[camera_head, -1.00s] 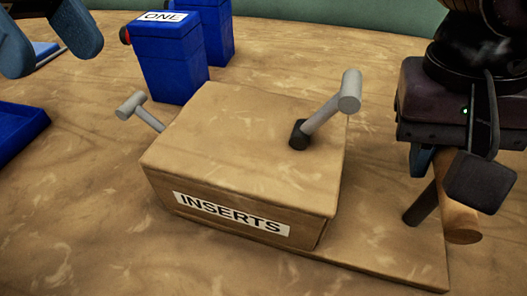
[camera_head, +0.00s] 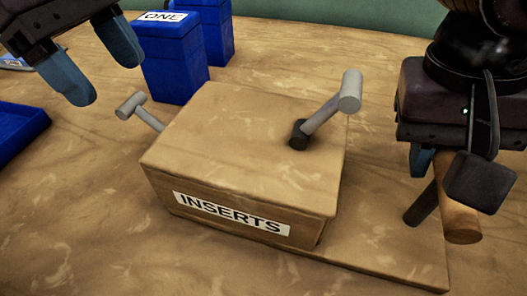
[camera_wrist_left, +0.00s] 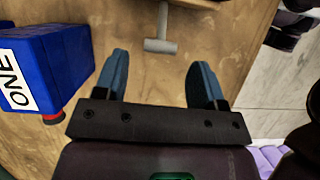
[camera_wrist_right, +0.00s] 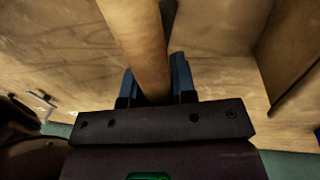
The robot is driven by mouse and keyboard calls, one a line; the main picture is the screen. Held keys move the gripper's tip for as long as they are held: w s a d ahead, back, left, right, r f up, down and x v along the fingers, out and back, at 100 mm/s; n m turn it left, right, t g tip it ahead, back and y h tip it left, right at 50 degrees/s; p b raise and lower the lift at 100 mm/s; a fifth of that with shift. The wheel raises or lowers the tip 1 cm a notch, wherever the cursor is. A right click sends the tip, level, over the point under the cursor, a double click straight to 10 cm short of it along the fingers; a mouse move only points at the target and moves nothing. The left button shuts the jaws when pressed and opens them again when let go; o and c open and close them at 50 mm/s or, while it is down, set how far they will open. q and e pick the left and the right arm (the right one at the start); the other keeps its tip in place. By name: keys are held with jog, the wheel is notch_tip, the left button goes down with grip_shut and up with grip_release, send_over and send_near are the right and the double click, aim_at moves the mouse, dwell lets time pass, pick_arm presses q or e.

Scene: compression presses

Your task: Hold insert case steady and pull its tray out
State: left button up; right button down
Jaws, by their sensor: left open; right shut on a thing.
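The insert case is a brown wooden box (camera_head: 235,150) with an "INSERTS" label on its front, in the middle of the head view. A grey T-shaped handle (camera_head: 133,106) sticks out of its left side; it also shows in the left wrist view (camera_wrist_left: 160,46). My left gripper (camera_head: 98,72) is open and empty, apart from that handle, up and left of it. My right gripper (camera_head: 447,172) is shut on a wooden post (camera_head: 459,218), right of the case. The post also shows between the fingers in the right wrist view (camera_wrist_right: 140,45). The tray inside is hidden.
A grey lever (camera_head: 325,112) rises from the top of the case. A flat board (camera_head: 395,262) extends right from the case, with a dark rod (camera_head: 421,207) by the post. A blue box marked "ONE" (camera_head: 172,68) stands behind. A blue tray (camera_head: 18,130) lies at left.

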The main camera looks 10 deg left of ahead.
aim_at(140, 116)
pick_arm(q)
jog(key=shift+x, duration=3.45)
jog(key=c, duration=1)
